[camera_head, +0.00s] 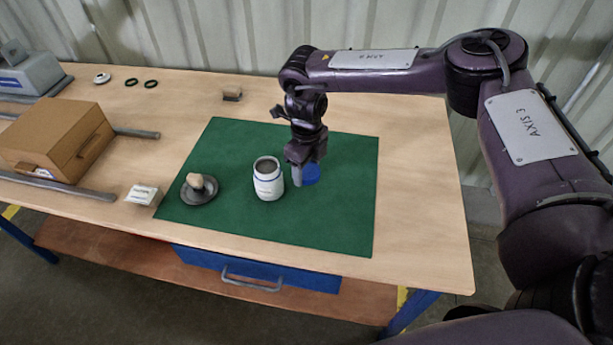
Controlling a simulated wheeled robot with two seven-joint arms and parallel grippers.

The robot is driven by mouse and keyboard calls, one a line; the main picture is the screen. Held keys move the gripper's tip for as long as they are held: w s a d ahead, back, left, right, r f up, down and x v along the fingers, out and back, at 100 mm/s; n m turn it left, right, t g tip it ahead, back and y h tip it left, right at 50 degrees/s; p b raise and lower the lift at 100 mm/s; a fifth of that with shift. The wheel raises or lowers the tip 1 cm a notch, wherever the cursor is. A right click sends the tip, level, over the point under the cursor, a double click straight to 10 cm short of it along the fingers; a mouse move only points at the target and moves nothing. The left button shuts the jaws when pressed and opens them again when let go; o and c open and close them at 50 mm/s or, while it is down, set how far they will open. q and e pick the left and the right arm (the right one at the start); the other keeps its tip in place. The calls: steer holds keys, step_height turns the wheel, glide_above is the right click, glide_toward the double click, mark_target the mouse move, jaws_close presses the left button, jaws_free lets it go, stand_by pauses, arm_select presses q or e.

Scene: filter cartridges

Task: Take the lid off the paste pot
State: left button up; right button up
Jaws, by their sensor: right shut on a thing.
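The paste pot (268,184) is a white jar with a blue line and a label. It stands upright and open on the green mat (335,225), with grey content showing in its mouth. The blue lid (311,174) is to the right of the pot, apart from it. My right gripper (304,172) is shut on the lid, just right of the pot. Whether the lid touches the mat I cannot tell. My left gripper is not in view.
Left of the pot a dark dish (199,193) holds a pale rounded thing. A cardboard box (55,135), a small white packet (143,194), black rings (151,84) and a small brown block (232,93) lie on the wooden table (420,200). The mat's right and front parts are clear.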

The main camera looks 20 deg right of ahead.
mark_target(307, 187)
step_height(307, 187, down, 4)
steer(key=shift+s, duration=0.1)
steer(key=shift+f, duration=0.3)
steer(key=shift+f, duration=0.15)
steer(key=o, duration=1.1)
